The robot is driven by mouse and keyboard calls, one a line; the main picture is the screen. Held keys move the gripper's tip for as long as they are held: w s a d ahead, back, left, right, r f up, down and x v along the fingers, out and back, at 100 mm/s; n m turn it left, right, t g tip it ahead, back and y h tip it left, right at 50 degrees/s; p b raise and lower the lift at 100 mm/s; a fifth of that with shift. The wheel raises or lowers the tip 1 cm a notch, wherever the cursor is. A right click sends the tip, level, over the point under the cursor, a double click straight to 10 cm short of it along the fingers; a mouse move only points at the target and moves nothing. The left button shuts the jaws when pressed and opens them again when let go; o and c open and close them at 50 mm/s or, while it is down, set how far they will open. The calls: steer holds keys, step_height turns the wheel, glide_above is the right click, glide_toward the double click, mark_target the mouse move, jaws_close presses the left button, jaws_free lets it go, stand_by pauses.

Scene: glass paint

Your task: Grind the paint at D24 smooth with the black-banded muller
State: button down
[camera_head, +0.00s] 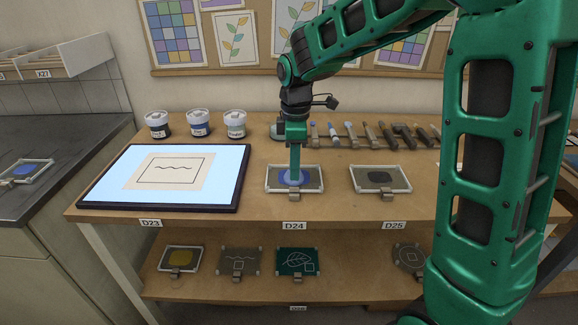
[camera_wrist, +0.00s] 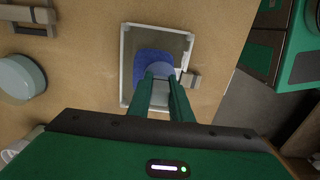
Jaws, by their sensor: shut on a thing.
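The D24 label (camera_head: 294,226) sits on the table edge below a pale-framed tray (camera_head: 313,171) with blue paint (camera_head: 293,178) on its dark slab. In the wrist view the tray (camera_wrist: 126,40) lies under my fingers, with a blue patch (camera_wrist: 141,66) beneath them. My gripper (camera_head: 295,164) points straight down over the paint, shut on a small rounded grey-blue piece, apparently the muller (camera_wrist: 161,68). It is at the paint; I cannot tell whether it presses on the slab. The fingers hide most of it, and no black band shows.
A tray with a dark patch (camera_head: 380,177) stands right at D25. A lit panel (camera_head: 222,165) lies left at D23. Lidded jars (camera_head: 198,124) and a row of tools (camera_head: 367,133) stand behind. A pale disc (camera_wrist: 18,77) is behind the tray. The lower shelf holds more trays.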

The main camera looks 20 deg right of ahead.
steer(key=shift+s+d+f, duration=0.2)
steer(key=shift+s+d, duration=0.15)
steer(key=shift+d, duration=0.35)
steer(key=shift+w+d+r, duration=0.1)
steer(key=shift+w+d, duration=0.45)
steer(key=shift+d, duration=0.1)
steer(key=shift+w+a+r, duration=0.1)
steer(key=shift+w+r, duration=0.05)
steer(key=shift+r, duration=2.5)
